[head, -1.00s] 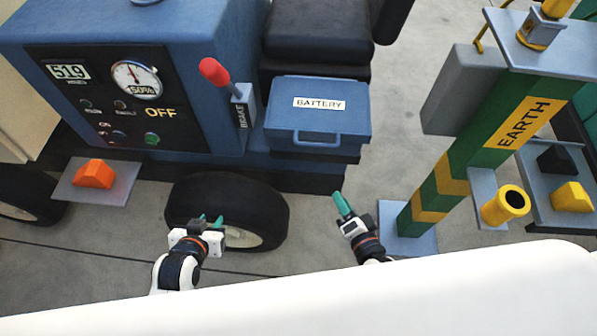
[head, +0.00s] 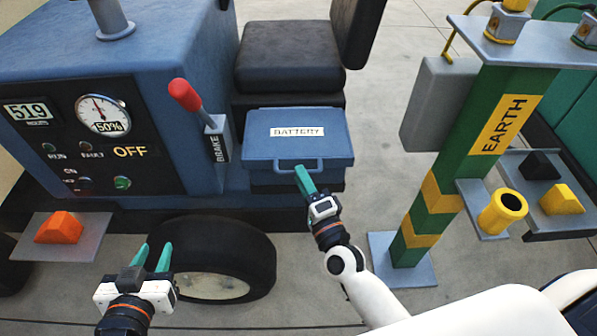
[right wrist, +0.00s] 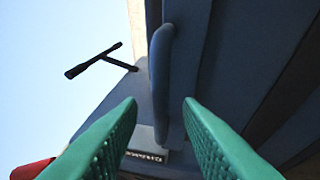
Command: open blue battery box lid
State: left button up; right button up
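The blue battery box (head: 270,180) sits in front of the black seat, its lid (head: 270,146) down and labelled BATTERY. A blue bar handle (head: 284,166) is on the lid's front edge. My right gripper (head: 303,178) is right at the handle, its green fingertips overlapping it in the head view. In the right wrist view my right gripper (right wrist: 160,105) is open, and the handle (right wrist: 160,80) stands in the gap between the two fingers, apparently without contact. My left gripper (head: 154,252) is open and empty, low at the left in front of the wheel.
A red brake lever (head: 185,95) stands left of the box. The black wheel (head: 240,255) is below it. A green EARTH post (head: 468,150) with a yellow tube (head: 503,212) stands at the right. An orange block (head: 58,227) lies on a grey shelf at left.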

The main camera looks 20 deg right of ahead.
jog(key=shift+x, duration=1.3)
grip_shut()
